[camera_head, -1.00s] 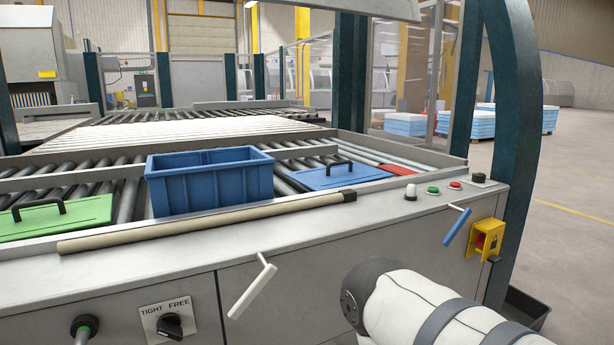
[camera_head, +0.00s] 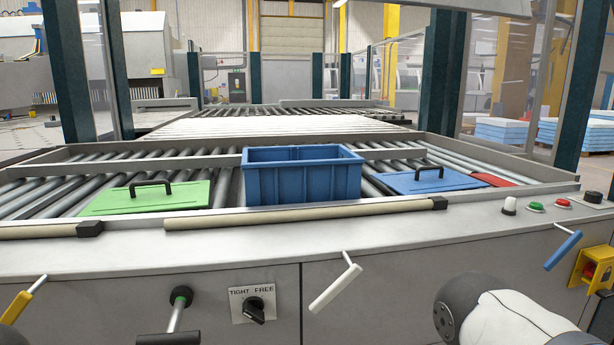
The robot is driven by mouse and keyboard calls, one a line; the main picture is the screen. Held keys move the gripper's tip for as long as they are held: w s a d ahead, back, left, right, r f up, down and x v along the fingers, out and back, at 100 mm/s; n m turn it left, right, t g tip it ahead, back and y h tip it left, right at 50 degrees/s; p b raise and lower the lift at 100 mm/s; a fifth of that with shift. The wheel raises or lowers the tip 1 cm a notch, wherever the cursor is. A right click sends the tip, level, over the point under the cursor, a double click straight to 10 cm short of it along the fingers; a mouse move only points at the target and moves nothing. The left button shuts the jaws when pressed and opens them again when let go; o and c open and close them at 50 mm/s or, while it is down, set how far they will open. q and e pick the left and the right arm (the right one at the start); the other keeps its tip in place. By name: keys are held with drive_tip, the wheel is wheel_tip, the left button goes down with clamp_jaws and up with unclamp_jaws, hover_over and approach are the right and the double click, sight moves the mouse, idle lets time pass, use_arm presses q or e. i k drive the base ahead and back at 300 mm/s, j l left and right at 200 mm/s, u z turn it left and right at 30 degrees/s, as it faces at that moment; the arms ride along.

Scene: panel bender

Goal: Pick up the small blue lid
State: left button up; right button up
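The small blue lid (camera_head: 412,181) lies flat on the rollers, right of the blue crate. It has a black handle (camera_head: 430,171) on top. The open blue crate (camera_head: 302,184) stands upright on the rollers in the middle. Part of a white arm of mine shows at the bottom right, well short of the lid. Neither gripper shows.
A green lid (camera_head: 150,197) with a black handle lies left of the crate. A red flat piece (camera_head: 492,180) lies right of the blue lid. Beige bars (camera_head: 300,216) run along the front edge. Buttons (camera_head: 536,206), levers (camera_head: 336,287) and a knob (camera_head: 253,304) are on the machine's front.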

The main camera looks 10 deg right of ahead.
sight(436, 178)
drive_tip(key=k+l+z, duration=0.1)
drive_tip(key=l+z, duration=0.7)
drive_tip(key=l, duration=0.2)
